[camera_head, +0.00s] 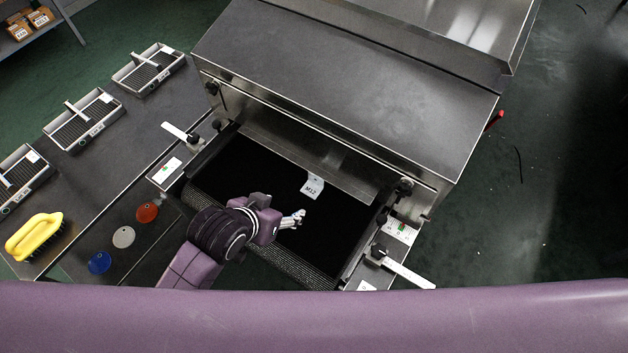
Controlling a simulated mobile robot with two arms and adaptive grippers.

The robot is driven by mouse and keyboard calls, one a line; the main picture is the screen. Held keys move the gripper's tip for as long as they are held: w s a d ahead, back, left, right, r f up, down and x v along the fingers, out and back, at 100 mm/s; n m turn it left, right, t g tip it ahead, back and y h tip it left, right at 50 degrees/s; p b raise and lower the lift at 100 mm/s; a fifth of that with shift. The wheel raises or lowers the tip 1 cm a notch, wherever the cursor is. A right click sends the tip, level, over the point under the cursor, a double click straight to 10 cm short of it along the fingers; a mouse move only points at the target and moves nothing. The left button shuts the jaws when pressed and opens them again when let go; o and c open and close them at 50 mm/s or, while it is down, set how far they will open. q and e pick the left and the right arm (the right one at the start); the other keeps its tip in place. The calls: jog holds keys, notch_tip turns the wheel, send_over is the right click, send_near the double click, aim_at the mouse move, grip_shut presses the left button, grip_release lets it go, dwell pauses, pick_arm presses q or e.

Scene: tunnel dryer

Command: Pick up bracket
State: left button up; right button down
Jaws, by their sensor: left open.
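A small pale metal piece marked "M12" (313,187), which looks like the bracket, lies on the black belt (235,165) near the dryer's mouth. My left gripper (284,207) is over the belt, just to the lower left of the piece. Its jaws are open and empty, and a gap shows between the fingertips and the piece. The gripper's own body hides part of the belt's front edge. My right gripper is not in view.
The steel dryer housing (345,75) rises behind the belt. White guide levers stand at the left (176,132) and right (408,271) of the belt.

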pick_arm(q)
jog(key=m+h, duration=0.1)
jog(key=m, duration=0.1)
send_near(316, 182)
jog(key=shift+s+a+f+t, duration=0.1)
jog(key=shift+s+f+t, duration=0.25)
jog(key=shift+s, duration=0.2)
jog(key=shift+w+f+h, duration=0.1)
jog(key=shift+w+h, duration=0.15)
jog(key=shift+h, duration=0.05)
jog(key=shift+d+x, duration=0.2)
jog(key=shift+x, duration=1.1)
jog(key=shift+a+p+x, duration=0.15)
jog(key=shift+p+x, duration=0.25)
jog(key=shift+x, duration=0.85)
jog(key=shift+a+p+x, duration=0.1)
jog(key=shift+p+x, duration=0.25)
jog(key=shift+x, duration=0.9)
jog(key=shift+w, duration=0.1)
jog(key=shift+a, duration=0.1)
jog(key=c, duration=1.3)
